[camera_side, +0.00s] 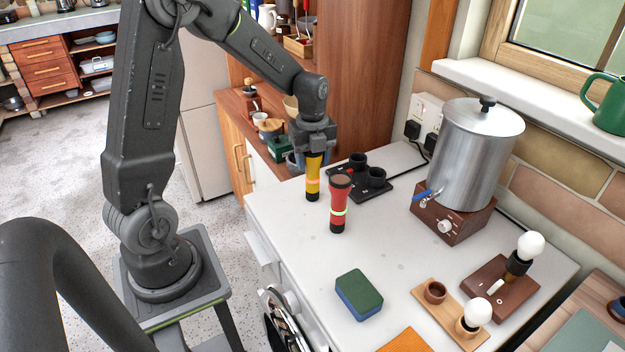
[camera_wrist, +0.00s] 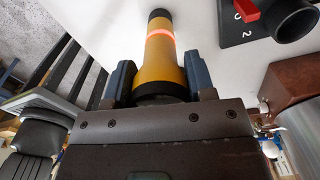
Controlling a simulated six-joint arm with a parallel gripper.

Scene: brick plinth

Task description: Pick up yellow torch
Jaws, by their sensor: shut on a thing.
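The yellow torch (camera_side: 313,178) is upright in the side view, with black ends and an orange-red band. My gripper (camera_side: 314,150) is above it and shut on its upper end. In the wrist view the yellow torch (camera_wrist: 160,60) lies between the two blue-grey fingers of my gripper (camera_wrist: 160,85), its far black end towards the white worktop. Whether its lower end touches the worktop I cannot tell. A red torch (camera_side: 339,203) stands upright on the worktop just right of and nearer than the yellow one.
A black holder with round cups (camera_side: 375,180) lies behind the torches. A steel urn (camera_side: 475,150) on a brown base stands at right. A green-blue sponge (camera_side: 358,295) and wooden bulb stands (camera_side: 452,312) are nearer. The worktop (camera_side: 400,240) is clear between them.

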